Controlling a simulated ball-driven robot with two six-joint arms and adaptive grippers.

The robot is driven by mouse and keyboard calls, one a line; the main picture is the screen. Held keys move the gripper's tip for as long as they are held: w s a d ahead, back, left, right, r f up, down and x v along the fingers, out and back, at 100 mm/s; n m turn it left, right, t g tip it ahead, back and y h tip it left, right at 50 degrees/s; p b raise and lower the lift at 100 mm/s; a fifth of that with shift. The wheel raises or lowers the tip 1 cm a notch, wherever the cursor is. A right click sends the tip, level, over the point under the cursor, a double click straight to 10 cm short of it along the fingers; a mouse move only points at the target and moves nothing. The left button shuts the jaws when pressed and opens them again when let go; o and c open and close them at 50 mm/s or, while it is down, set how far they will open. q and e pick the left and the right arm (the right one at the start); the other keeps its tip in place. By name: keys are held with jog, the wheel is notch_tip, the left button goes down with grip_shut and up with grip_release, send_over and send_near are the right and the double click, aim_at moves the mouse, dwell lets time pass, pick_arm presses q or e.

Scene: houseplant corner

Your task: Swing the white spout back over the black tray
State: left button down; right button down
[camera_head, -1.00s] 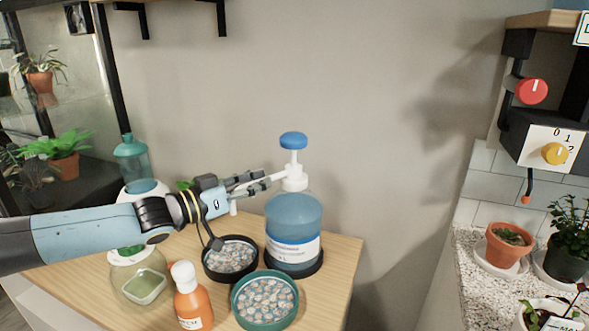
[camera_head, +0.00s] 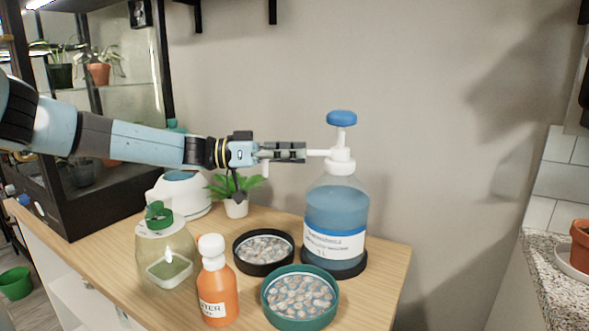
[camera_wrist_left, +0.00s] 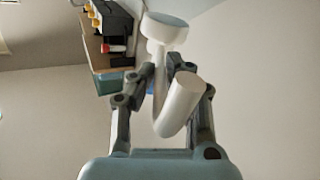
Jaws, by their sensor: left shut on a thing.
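A clear bottle of blue liquid (camera_head: 336,211) stands upright, with a blue pump knob (camera_head: 341,118) on top. Its white spout (camera_head: 318,153) points left from the pump neck, level. In the left wrist view, the curved white spout (camera_wrist_left: 180,105) lies between the two fingers. The black tray (camera_head: 265,272), filled with pebbles, stands on the table left of the bottle, below the gripper. I cannot tell if the spout's tip is over it. My right gripper is out of view.
A green tray (camera_head: 302,325) with pebbles is in front of the bottle. An orange bottle (camera_head: 217,292), a glass jar (camera_head: 150,250) and a white device (camera_head: 180,196) stand left. A small potted plant (camera_head: 236,207) is behind the black tray.

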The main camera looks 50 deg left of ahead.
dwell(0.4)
pick_arm(q)
jog(key=c, duration=1.3)
grip_release()
jog(key=shift+c, duration=0.2)
jog(key=shift+w+a+f, duration=0.1)
jog(key=shift+w+a, duration=0.05)
jog(key=shift+a, duration=0.05)
jog(key=shift+d, duration=0.1)
